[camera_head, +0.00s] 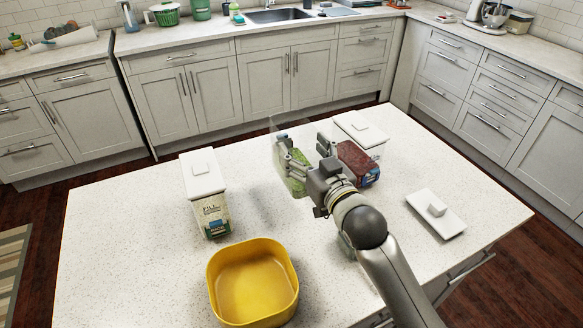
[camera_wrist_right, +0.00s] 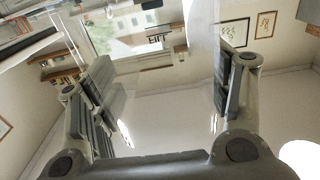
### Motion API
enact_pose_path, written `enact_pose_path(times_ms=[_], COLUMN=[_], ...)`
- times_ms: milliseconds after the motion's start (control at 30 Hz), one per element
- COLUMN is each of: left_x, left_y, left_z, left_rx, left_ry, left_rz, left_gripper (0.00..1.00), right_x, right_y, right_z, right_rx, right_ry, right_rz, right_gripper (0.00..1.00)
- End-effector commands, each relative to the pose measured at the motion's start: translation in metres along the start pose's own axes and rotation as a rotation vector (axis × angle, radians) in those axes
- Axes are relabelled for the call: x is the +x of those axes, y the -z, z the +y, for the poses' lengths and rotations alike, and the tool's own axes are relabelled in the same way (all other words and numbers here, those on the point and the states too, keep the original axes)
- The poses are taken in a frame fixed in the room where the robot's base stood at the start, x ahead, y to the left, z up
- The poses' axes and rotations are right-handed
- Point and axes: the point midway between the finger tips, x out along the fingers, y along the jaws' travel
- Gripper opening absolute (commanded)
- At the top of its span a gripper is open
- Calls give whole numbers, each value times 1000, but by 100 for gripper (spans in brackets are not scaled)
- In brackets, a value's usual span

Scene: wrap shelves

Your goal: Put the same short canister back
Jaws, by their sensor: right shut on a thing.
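My right gripper (camera_head: 303,148) is above the middle of the island and shut on a clear, see-through canister (camera_head: 293,172) with green showing in it. No lid shows on this canister, and my gripper hides part of it. In the wrist view my right gripper (camera_wrist_right: 165,90) has its fingers on either side of clear walls. A loose white lid with a square knob (camera_head: 452,222) lies on the island at the right. A tall canister with a white lid (camera_head: 207,200) stands upright at the left. My left gripper is not in view.
A yellow bowl (camera_head: 228,299) stands at the island's front. A red-brown filled container (camera_head: 357,163) and a white-lidded canister (camera_head: 360,127) stand just right of my gripper. A partly hidden greenish thing is under my arm.

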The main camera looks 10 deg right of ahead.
Motion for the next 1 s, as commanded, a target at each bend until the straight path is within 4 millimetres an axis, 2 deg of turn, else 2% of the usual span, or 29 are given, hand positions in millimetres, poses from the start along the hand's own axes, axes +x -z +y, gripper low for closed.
enact_pose_path(times_ms=[100,233,467,700,1000], left_x=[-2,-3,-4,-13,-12], left_y=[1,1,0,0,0], left_z=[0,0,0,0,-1], left_rx=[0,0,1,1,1], left_ry=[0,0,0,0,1], left_rz=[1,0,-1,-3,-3], left_gripper=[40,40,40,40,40], right_x=[15,25,34,34,33], right_y=[-19,-32,-44,-71,-75], right_z=[-6,-11,-15,-15,-15], right_rx=[2,1,0,-1,-1], right_ry=[0,0,0,0,1], right_rz=[0,3,2,2,4], right_gripper=[0,0,0,0,0])
